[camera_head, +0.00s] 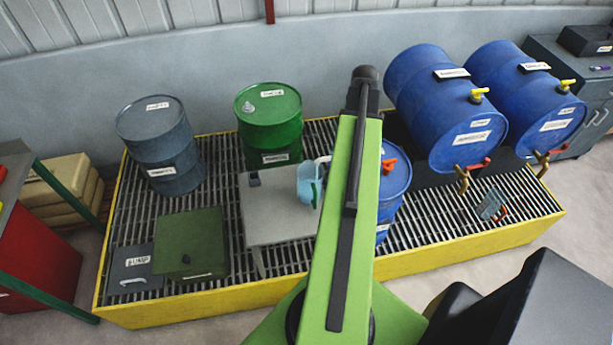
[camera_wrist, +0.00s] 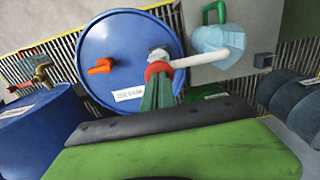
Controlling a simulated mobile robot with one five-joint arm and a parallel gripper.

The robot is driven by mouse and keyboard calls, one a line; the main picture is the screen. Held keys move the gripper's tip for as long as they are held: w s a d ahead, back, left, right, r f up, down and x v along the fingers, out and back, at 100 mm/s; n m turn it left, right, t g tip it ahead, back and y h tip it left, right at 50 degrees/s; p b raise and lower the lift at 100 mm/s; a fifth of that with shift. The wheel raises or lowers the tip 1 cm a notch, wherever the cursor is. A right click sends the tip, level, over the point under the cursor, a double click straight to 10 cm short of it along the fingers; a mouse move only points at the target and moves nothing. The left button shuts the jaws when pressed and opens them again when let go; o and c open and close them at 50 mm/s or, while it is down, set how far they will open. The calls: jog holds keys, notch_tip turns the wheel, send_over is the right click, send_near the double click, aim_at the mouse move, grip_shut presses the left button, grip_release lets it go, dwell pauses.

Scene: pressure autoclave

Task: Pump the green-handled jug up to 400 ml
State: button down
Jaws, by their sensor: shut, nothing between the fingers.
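The jug (camera_head: 307,186) is pale blue and stands on a grey stand beside a blue drum (camera_head: 397,178). In the wrist view the jug (camera_wrist: 218,44) shows its green handle (camera_wrist: 214,13); its marks and level cannot be read. A pump with a white spout (camera_wrist: 188,61) and a red collar or knob (camera_wrist: 158,70) is on the drum, the spout reaching over the jug. My gripper (camera_wrist: 157,85) is shut and empty, its tips by the red part; I cannot tell whether they touch. In the head view my arm hides the gripper and most of the pump.
The drum top also has an orange cap (camera_wrist: 101,67). Two blue drums with taps (camera_head: 440,105) lie at the right, above another jug (camera_head: 490,204). A grey drum (camera_head: 160,140), a green drum (camera_head: 270,120) and a green box (camera_head: 190,243) stand on the yellow-edged grating (camera_head: 470,247).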

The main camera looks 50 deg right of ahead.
jog(key=shift+r+p, duration=2.25)
jog(key=shift+r, duration=0.05)
jog(key=shift+f, duration=0.1)
jog(key=shift+f+b, duration=2.15)
jog(key=shift+b, duration=0.1)
notch_tip(320, 180, up, 5)
jog(key=p, duration=0.4)
jog(key=shift+f+p, duration=0.2)
jog(key=shift+p, duration=0.1)
jog(key=shift+f, duration=0.15)
jog(key=shift+f+b, duration=2.15)
jog(key=shift+b, duration=0.15)
notch_tip(320, 180, up, 4)
jog(key=p, duration=0.4)
jog(key=shift+r, duration=0.25)
